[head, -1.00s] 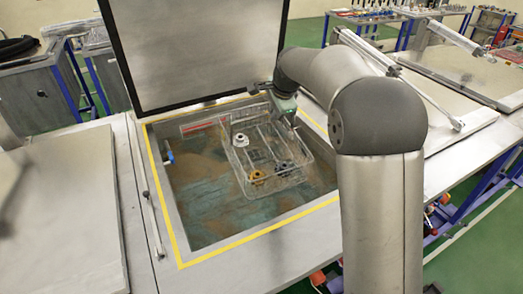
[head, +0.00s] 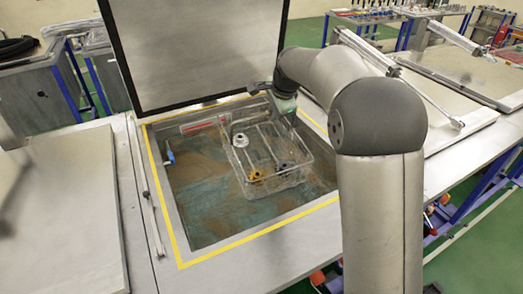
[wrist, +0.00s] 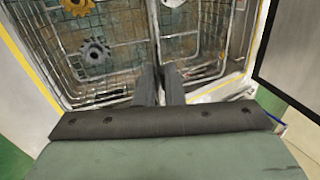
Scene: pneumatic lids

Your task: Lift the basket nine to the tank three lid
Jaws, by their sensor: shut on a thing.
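The wire basket (head: 273,174) is inside the open tank (head: 205,222), which is edged with yellow tape. It holds a pale gear part (head: 241,141), an orange part (head: 255,176) and a dark part (head: 285,165). My gripper (head: 285,108) is at the basket's far right side. In the wrist view my gripper (wrist: 160,84) is shut on the bar or handle of the basket (wrist: 115,45), with the fingers hiding the exact hold. A grey gear (wrist: 96,51) and an orange gear (wrist: 78,5) show inside it. The tank's raised lid (head: 195,50) stands upright behind.
Closed flat lids lie on the left (head: 75,215) and right (head: 450,115) of the open tank. A thin rod (head: 152,215) lies along the tank's left side. Workbenches are behind.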

